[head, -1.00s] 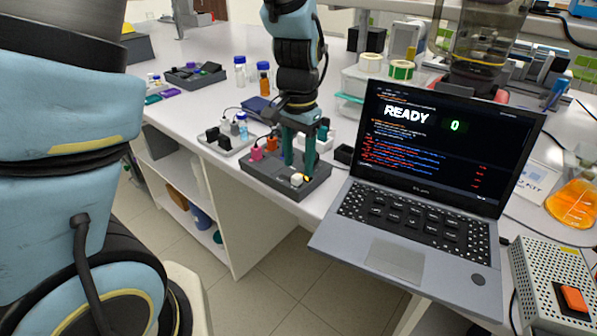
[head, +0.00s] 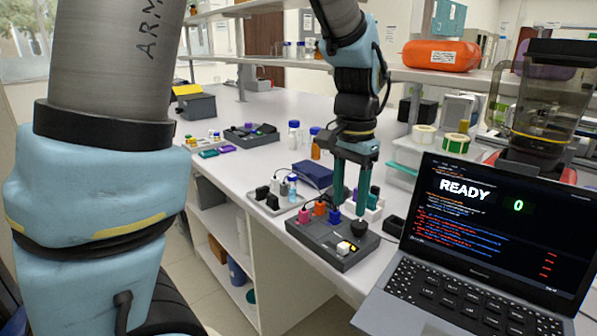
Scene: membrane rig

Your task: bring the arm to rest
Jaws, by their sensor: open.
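My gripper (head: 351,210) is open, its two teal fingers pointing down with a gap between them. It hangs over the back part of a dark grey control box (head: 345,264) near the bench's front edge. Nothing is seen held between the fingers. The box carries a black knob (head: 358,228), a white button (head: 343,249) and a small lit yellow light. Pink (head: 303,216), orange (head: 320,208) and blue (head: 335,216) plugs stand along its back left. Whether the fingertips touch anything is hard to tell.
A laptop (head: 440,293) showing READY and 0 stands at right. A tray with black plugs (head: 276,197), a dark blue case (head: 312,174) and capped bottles (head: 293,138) are behind and left of my gripper. A shelf with an orange case (head: 441,56) runs above the bench.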

